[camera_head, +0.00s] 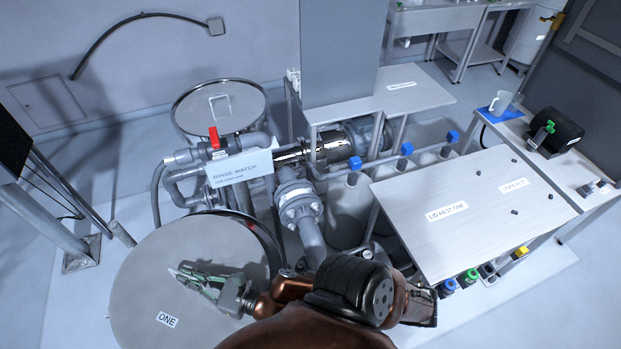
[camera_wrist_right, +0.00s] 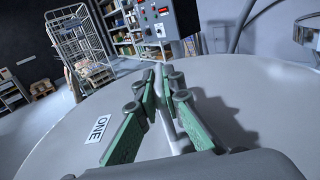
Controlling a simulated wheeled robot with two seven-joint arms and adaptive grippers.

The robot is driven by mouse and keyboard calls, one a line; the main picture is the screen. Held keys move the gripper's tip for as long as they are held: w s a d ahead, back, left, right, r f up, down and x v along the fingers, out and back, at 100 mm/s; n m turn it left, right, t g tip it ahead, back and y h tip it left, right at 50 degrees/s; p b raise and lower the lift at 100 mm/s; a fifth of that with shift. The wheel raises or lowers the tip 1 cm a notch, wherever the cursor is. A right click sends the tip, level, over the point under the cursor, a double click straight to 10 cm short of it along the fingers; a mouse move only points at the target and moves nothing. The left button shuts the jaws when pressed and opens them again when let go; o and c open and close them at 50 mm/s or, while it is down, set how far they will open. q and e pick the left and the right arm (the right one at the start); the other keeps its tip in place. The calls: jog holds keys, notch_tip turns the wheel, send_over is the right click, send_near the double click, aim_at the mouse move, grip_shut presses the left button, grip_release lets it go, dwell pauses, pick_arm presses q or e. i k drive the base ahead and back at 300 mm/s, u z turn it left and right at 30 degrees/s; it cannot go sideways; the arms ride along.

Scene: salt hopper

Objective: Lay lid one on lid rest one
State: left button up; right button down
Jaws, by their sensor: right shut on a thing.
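Lid one (camera_head: 135,275) is a large round grey disc with a label reading ONE, at the lower left of the head view. It fills the lower wrist view (camera_wrist_right: 240,110). My right gripper (camera_head: 190,278) is over the lid, and its green fingers (camera_wrist_right: 166,88) are shut on the lid's upright handle (camera_wrist_right: 168,125). A dark rim shows past the lid's upper right edge; I cannot tell whether the lid rests on it or is lifted. Lid rest one (camera_head: 420,190) is the label area on the left part of a pale table at the right. My left gripper is not in view.
Several small dark pegs (camera_head: 515,212) stand on the pale table. Pipes with a red-handled valve (camera_head: 214,138) and a rinse water sign (camera_head: 238,168) stand behind the lid. Blue-topped valves (camera_head: 355,164) line the table's far side. Another round lidded vessel (camera_head: 235,110) stands further back.

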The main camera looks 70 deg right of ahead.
aim_at(448, 211)
jog(key=z, duration=0.05)
jog(key=k, duration=0.5)
jog(key=z, duration=1.45)
jog(key=i, duration=0.35)
jog(key=z, duration=0.9)
